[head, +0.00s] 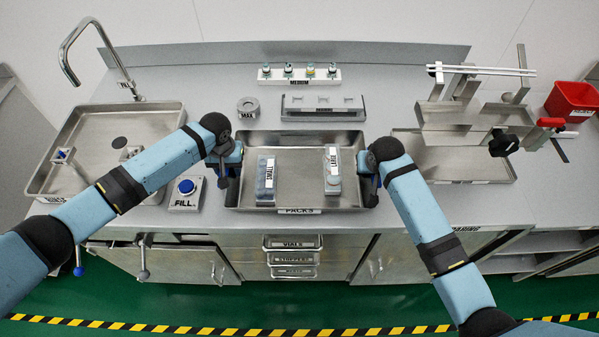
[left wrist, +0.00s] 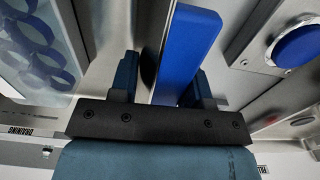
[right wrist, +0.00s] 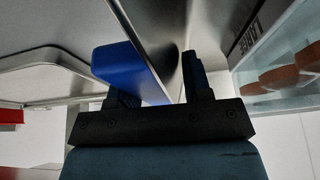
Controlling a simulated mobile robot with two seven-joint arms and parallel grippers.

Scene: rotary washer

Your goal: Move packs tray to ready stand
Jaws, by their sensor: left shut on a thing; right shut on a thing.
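The packs tray (head: 300,208) is a shallow metal tray labelled PACKS at the middle of the counter. It holds a pack labelled SMALL (head: 266,184) and one labelled LARGE (head: 333,165). My left gripper (head: 227,170) is shut at the tray's left end, on a blue handle (left wrist: 187,45). My right gripper (head: 369,185) is shut at the right end, where a blue handle (right wrist: 122,68) and the metal wall show by its fingers. I cannot tell whether the tray is lifted. No label reading READY is legible.
A sink (head: 80,125) and the FILL button (head: 186,187) are at left. Small vials stand in a white rack (head: 298,80) at the back, behind a metal rack (head: 323,110). A metal stand with rods (head: 470,125) and a red bin (head: 573,101) are at right.

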